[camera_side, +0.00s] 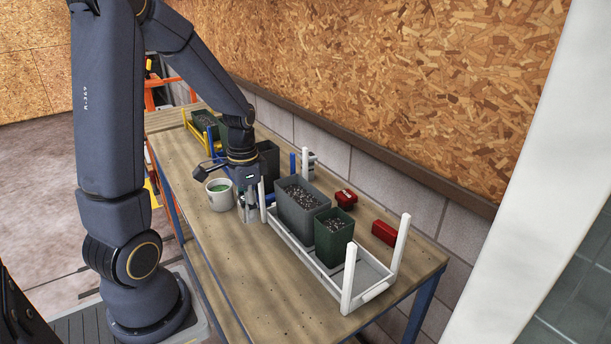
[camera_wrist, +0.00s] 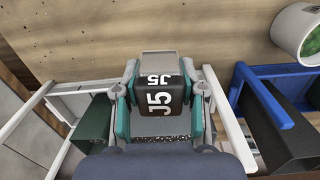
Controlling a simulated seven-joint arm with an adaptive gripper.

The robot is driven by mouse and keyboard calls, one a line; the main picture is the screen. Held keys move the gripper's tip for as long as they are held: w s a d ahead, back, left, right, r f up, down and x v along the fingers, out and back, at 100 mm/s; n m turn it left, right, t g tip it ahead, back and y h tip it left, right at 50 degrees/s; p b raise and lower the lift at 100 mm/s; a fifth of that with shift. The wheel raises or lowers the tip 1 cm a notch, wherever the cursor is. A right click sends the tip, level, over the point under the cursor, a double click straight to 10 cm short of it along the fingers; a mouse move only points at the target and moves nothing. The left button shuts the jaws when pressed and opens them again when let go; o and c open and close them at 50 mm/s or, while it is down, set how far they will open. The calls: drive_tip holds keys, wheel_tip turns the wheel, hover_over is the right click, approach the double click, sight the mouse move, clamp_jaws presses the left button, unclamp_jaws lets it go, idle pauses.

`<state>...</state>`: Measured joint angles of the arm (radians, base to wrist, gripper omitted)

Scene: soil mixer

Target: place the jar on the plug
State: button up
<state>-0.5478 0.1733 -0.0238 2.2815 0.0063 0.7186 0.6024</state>
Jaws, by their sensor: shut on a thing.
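My gripper (camera_wrist: 160,88) is shut on a small dark block with a grey end and white "J5" lettering, which I take to be the jar (camera_wrist: 161,66). Its fingers press on both sides of it. In the side view my gripper (camera_side: 250,207) points down just left of the white rack, beside the grey bin; the jar is small and partly hidden there. A white round pot with green inside (camera_side: 219,195) stands on the table to the left of my gripper. It also shows at the top right of the wrist view (camera_wrist: 300,34). I cannot tell which thing is the plug.
A white rack (camera_side: 349,279) holds a grey bin (camera_side: 297,219) and a green bin (camera_side: 332,245) of granules. A blue rack (camera_wrist: 235,92) with a dark bin and a yellow rack stand farther back. Red boxes (camera_side: 384,233) lie by the wall. The front table strip is clear.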

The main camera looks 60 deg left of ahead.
drive_tip(key=w+r+n, duration=0.2)
drive_tip(key=w+r, duration=0.4)
drive_tip(key=w, duration=0.4)
drive_tip(key=m, duration=0.1)
hover_over(346, 194)
drive_tip(key=f, duration=0.6)
drive_tip(key=shift+s+d+f, duration=0.1)
drive_tip(key=shift+s+f, duration=0.2)
drive_tip(key=shift+s, duration=0.05)
drive_tip(key=shift+w+f, duration=0.35)
drive_tip(key=shift+f, duration=0.1)
drive_tip(key=shift+w+f, duration=0.1)
drive_tip(key=shift+f, duration=1.55)
drive_tip(key=shift+f, duration=0.1)
drive_tip(key=o, duration=1.2)
drive_tip(key=shift+c, duration=0.2)
